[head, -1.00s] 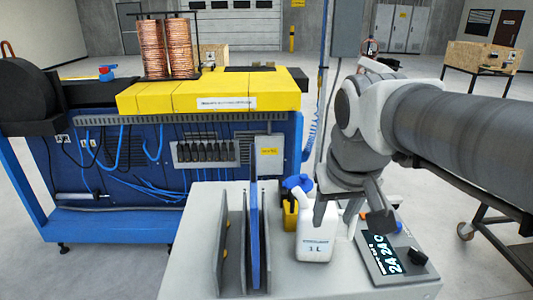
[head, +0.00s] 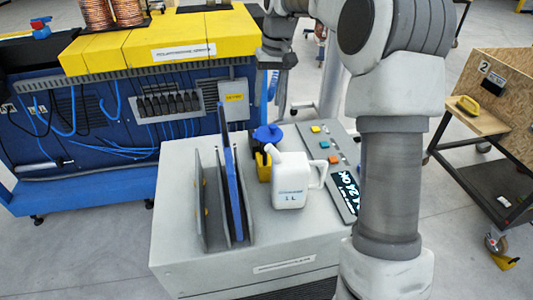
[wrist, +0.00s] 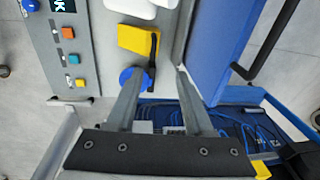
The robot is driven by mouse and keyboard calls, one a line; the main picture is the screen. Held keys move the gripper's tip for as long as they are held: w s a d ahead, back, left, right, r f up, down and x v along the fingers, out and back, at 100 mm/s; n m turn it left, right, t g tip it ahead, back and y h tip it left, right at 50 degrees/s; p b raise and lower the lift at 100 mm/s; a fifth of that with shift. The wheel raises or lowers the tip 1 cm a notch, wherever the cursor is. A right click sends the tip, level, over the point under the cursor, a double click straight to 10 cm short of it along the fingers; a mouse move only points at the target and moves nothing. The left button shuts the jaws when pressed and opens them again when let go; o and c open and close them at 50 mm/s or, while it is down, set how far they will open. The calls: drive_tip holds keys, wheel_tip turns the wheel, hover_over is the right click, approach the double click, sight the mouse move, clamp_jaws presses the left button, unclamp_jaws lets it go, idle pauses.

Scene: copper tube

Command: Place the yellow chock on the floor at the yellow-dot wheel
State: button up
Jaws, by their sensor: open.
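Another small yellow piece (head: 505,262) is on the floor beside the cart's caster wheel (head: 496,243). A yellow dot on that wheel is too small to make out.
A blue and yellow machine (head: 150,52) stands behind. Bare floor (head: 450,225) lies between bench and cart.

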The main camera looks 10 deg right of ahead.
drive_tip(key=shift+g+y, duration=0.3)
drive_tip(key=shift+y, duration=0.2)
drive_tip(key=w+f, duration=0.1)
drive_tip(key=f, duration=0.3)
drive_tip(key=w+f+p, duration=0.1)
drive_tip(key=f, duration=0.4)
drive_tip(key=w+f+p, duration=0.1)
drive_tip(key=f, duration=0.4)
drive_tip(key=shift+w+a+f, duration=0.25)
drive_tip(key=shift+w+a, duration=0.05)
drive_tip(key=shift+w, duration=0.05)
drive_tip(key=f, duration=0.1)
drive_tip(key=f+p, duration=0.1)
drive_tip(key=f, duration=0.2)
drive_tip(key=shift+s+a+f, duration=0.1)
drive_tip(key=shift+s+f, duration=0.2)
drive_tip(key=shift+a+f, duration=0.1)
drive_tip(key=shift+f, duration=0.35)
clamp_jaws()
